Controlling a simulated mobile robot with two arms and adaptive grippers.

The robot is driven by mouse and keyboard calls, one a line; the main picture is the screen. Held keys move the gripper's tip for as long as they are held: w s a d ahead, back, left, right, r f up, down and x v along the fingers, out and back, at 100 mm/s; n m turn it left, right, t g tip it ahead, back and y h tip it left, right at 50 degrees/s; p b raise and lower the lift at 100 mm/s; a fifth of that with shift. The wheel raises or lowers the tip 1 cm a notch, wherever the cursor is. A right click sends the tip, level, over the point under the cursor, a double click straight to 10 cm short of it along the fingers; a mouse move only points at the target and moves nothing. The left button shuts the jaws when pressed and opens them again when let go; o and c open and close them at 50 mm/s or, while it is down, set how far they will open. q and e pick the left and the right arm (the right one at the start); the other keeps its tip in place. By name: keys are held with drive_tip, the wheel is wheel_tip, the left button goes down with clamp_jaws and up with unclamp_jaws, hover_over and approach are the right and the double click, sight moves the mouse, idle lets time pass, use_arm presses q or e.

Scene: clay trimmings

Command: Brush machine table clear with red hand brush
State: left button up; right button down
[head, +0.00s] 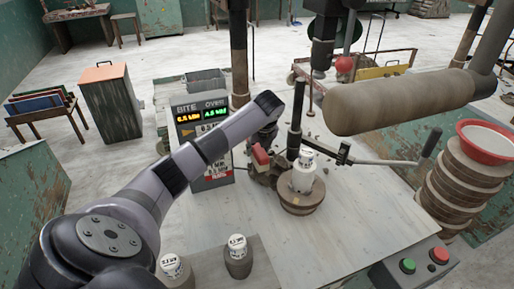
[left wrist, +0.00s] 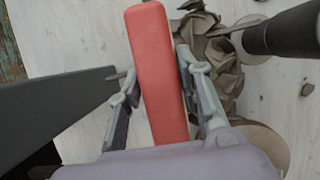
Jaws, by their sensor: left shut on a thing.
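My left gripper (left wrist: 160,85) is shut on the red hand brush (left wrist: 158,70), whose red back fills the middle of the left wrist view. In the head view the red brush (head: 260,154) shows below the end of my left arm, low over the machine table (head: 350,230). Brownish curled clay trimmings (left wrist: 222,65) lie in a heap just right of the brush in the left wrist view. Small scraps are scattered on the pale table top. The brush's bristles are hidden. My right gripper is not in view.
A white labelled can (head: 303,172) stands on a round block (head: 300,198) beside the trimmings. A dark post (head: 296,120) and a lever rise close by. A display box (head: 203,140) stands at the left edge. The table's front is largely clear; a button box (head: 415,262) sits front right.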

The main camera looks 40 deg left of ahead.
use_arm(q)
wheel_tip(320, 180, down, 5)
drive_tip(key=b, duration=0.2)
drive_tip(key=shift+r+b, duration=0.15)
drive_tip(key=shift+b, duration=0.2)
drive_tip(key=shift+f+b, duration=0.6)
drive_tip(key=shift+f, duration=0.25)
drive_tip(key=o, duration=0.7)
drive_tip(key=shift+c, duration=0.2)
drive_tip(key=c, duration=0.5)
drive_tip(key=shift+f, duration=0.25)
